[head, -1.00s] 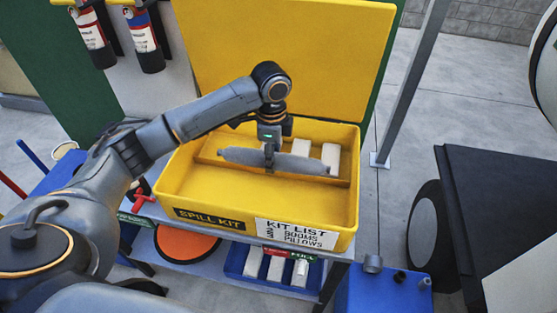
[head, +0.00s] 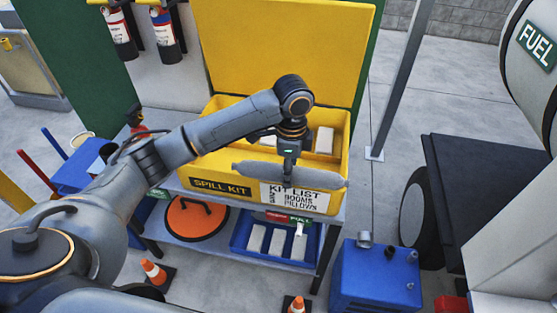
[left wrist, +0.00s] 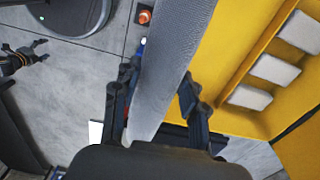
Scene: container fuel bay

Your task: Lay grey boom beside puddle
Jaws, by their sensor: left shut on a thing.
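The grey boom (head: 250,170) is a long, soft-looking roll, held roughly level across the front of the yellow spill kit box (head: 340,170). My left gripper (head: 288,180) is shut around its middle from above. In the left wrist view the boom (left wrist: 170,60) runs between the two dark fingers of the left gripper (left wrist: 153,110), with the yellow box to its right. A dark, claw-like shape at the upper left of that view may be my right gripper (left wrist: 25,58); its jaws are too small to read. No puddle shows in these views.
White pillows (head: 324,140) lie in the open box. The shelf below holds an orange disc (head: 195,217) and a blue tray (head: 243,255). A blue container (head: 375,275) and cones (head: 154,272) stand on the floor. A black-wheeled fuel trailer (head: 412,215) is at right.

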